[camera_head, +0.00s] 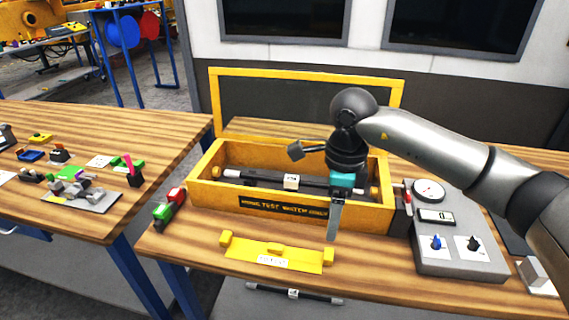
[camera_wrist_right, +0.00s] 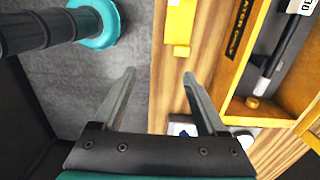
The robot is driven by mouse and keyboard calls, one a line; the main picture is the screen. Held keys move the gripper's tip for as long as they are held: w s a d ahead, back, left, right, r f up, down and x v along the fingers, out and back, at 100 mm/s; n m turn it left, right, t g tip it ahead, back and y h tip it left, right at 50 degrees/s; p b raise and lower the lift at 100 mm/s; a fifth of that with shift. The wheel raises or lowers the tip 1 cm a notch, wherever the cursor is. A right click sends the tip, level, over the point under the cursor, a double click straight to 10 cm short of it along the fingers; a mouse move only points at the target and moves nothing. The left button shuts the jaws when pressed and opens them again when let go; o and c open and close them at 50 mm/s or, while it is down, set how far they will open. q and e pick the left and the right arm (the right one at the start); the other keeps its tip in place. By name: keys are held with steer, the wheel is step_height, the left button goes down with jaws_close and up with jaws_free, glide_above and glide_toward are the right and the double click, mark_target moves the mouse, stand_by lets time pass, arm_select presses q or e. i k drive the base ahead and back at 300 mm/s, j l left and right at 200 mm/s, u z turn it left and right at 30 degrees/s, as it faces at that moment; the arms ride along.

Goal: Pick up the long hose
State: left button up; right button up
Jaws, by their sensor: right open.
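A long dark hose (camera_head: 262,180) with a pale end and a white tag lies inside the open yellow box (camera_head: 222,197) on the wooden table. Part of it also shows at the right of the right wrist view (camera_wrist_right: 284,48). A second dark hose (camera_head: 318,297) with a white tag lies lower, below the table's front edge; I cannot tell which is longer. My right gripper (camera_head: 332,238) points down in front of the box, open and empty. In the right wrist view its fingers (camera_wrist_right: 160,85) are spread over the table's edge. My left gripper is not in view.
A yellow cradle (camera_head: 268,254) lies on the table before the box. A grey gauge panel (camera_head: 460,258) stands at the right. Red and green blocks (camera_head: 168,207) sit at the left. A second table (camera_head: 60,125) with small parts is farther left.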

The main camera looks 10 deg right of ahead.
mark_target(290, 181)
steer(key=i, duration=1.05)
